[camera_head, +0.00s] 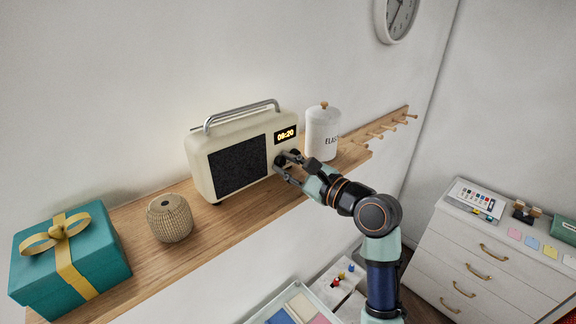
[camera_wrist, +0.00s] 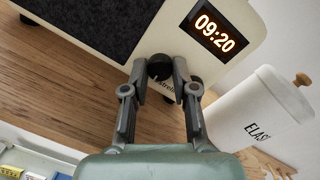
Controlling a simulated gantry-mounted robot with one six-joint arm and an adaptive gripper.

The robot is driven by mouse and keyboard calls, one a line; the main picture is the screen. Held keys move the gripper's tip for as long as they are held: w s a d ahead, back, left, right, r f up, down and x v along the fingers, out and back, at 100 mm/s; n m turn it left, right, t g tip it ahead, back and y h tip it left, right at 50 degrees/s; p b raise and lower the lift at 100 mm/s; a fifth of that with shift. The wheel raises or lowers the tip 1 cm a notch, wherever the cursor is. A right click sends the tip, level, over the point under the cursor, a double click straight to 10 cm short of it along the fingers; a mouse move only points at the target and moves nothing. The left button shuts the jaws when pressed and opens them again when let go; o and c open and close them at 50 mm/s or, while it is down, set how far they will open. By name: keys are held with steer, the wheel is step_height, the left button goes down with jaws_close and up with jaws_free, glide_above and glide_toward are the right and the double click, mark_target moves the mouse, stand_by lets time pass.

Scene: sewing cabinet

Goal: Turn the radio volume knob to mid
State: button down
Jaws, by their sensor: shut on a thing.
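The cream radio (camera_head: 201,171) stands on a wooden shelf, with a dark speaker grille, a grey carry handle and a lit display (camera_head: 286,134) reading 09:20. In the wrist view the display (camera_wrist: 213,31) sits up and right of a round black volume knob (camera_wrist: 158,67). My gripper (camera_head: 282,164) is at the lower right of the radio's front. In the wrist view my gripper (camera_wrist: 160,78) has its fingertips on either side of the knob, shut on it. The knob's lower part is partly hidden by the fingers, and I cannot tell its exact setting.
A white lidded canister (camera_head: 323,133) stands on the shelf (camera_head: 150,222) right of the radio, close to my gripper. A woven ribbed pot (camera_head: 170,219) and a teal gift box (camera_head: 88,262) are at the left. A peg rack (camera_head: 385,127) is beyond the canister.

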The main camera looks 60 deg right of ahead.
steer(key=c, duration=1.2)
jaws_free()
steer(key=v, duration=1.2)
